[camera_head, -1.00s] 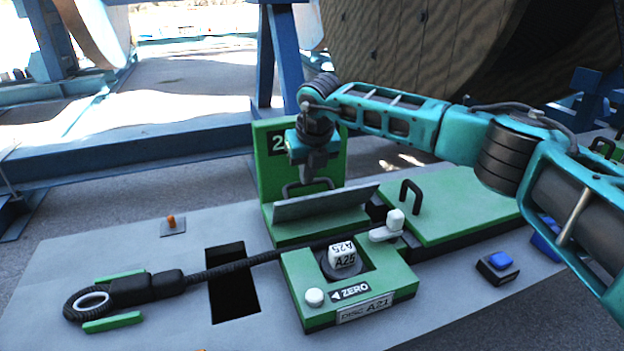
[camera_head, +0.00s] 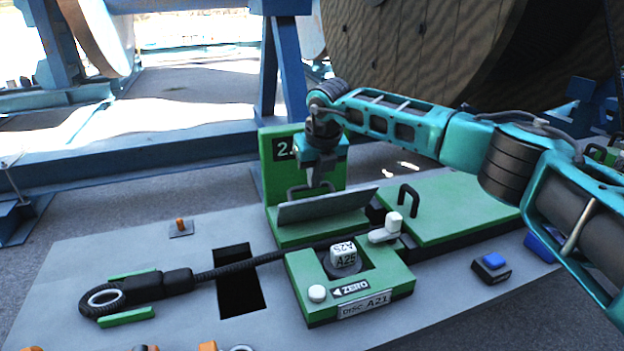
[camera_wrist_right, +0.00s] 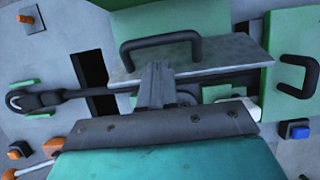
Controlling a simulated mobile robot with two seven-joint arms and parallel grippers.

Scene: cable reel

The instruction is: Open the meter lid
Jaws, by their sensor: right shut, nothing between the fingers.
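The lid is a grey metal plate (camera_head: 330,205) standing tilted over the green meter housing (camera_head: 295,238). Its black bar handle (camera_head: 296,191) is on the far side in the head view. In the right wrist view the plate (camera_wrist_right: 205,65) and the handle (camera_wrist_right: 160,42) show whole or nearly so. My right gripper (camera_head: 319,182) is shut and empty, close beside the handle. In the right wrist view its fingertips (camera_wrist_right: 154,68) overlap the plate, below the handle; I cannot tell whether they touch. What lies under the plate is mostly hidden. My left gripper is out of view.
A green block with an A25 dial (camera_head: 343,258) and white knobs stands in front. A black cable (camera_head: 150,285) crosses a dark slot (camera_head: 238,285) at left. A green cover with a handle (camera_head: 460,208) and a blue button (camera_head: 494,261) are at right.

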